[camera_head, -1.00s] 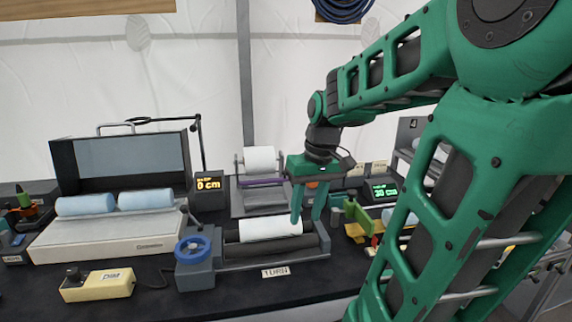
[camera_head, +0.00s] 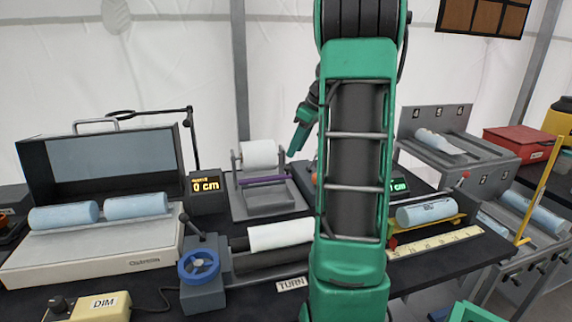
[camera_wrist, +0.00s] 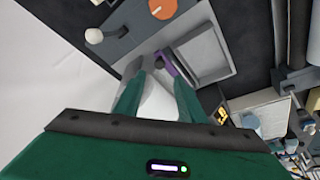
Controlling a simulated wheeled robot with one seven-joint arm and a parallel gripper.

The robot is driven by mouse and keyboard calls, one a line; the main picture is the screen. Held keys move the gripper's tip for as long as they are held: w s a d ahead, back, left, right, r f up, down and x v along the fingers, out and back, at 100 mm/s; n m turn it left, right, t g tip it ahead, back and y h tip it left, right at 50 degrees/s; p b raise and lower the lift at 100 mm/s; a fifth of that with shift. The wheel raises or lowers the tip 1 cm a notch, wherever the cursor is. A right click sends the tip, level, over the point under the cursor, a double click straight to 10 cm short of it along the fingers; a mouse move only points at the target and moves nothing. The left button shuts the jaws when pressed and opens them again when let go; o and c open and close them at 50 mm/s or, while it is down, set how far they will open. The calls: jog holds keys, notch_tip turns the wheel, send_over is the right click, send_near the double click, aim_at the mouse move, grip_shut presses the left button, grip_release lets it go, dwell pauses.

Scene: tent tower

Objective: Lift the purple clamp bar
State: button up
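The purple clamp bar (camera_head: 263,180) lies across a grey stand (camera_head: 270,204), just below a white roll (camera_head: 260,155) in the head view. In the wrist view the purple bar (camera_wrist: 178,66) shows near the fingertips, with the white roll (camera_wrist: 158,100) seen between the fingers. My gripper (camera_head: 296,150) is to the upper right of the bar in the head view, partly hidden by my arm. In the wrist view my gripper (camera_wrist: 155,78) has its two green fingers apart with nothing held. I cannot tell whether a finger touches the bar.
A machine with a blue handwheel (camera_head: 199,264) and another white roll (camera_head: 280,234) stands in front. A 0 cm display (camera_head: 206,185) on a post is left of the stand. A lidded case (camera_head: 95,245) with blue rolls is at left. My arm covers the bench's middle.

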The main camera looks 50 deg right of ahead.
jog(key=x, duration=0.7)
jog(key=shift+d+f, duration=0.1)
jog(key=shift+f, duration=0.05)
grip_shut()
